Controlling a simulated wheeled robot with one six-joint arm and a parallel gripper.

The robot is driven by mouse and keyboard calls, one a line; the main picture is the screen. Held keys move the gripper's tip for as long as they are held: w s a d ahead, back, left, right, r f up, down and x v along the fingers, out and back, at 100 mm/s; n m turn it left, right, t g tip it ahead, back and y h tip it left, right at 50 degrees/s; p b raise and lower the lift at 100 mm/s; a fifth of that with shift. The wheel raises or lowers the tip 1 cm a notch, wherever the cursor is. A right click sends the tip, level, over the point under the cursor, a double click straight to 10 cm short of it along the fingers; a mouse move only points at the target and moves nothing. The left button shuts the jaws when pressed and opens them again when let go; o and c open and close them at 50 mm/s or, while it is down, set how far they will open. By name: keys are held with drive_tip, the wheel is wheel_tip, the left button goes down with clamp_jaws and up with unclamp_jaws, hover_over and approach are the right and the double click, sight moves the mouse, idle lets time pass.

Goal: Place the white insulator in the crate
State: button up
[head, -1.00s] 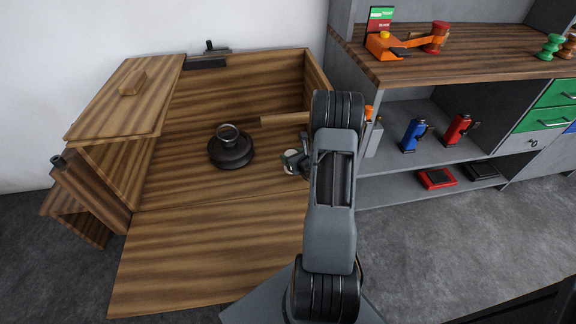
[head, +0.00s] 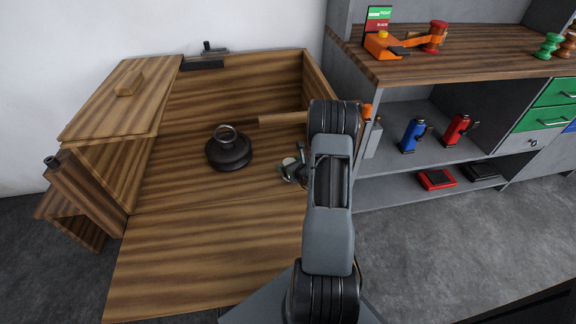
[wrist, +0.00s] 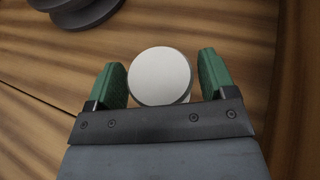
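The white insulator shows as a round white disc (wrist: 160,75) in the wrist view, between the green fingers of my gripper (wrist: 163,80). Narrow gaps seem to show beside the disc, so the fingers look open around it. Its lower part is mostly hidden. In the head view my gripper (head: 292,172) is low at the right side of a large wooden box, partly hidden by my arm, with a small pale top (head: 288,161) at it. This open-fronted wooden box (head: 225,85) may be the crate; I cannot tell for sure.
A dark round body with a ring on top (head: 228,152) stands in the middle of the wooden floor. A grey shelf (head: 400,180) with blue and red items stands at right. The front boards (head: 200,260) are bare.

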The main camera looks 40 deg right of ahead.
drive_tip(key=shift+o, duration=0.6)
drive_tip(key=shift+r, duration=0.1)
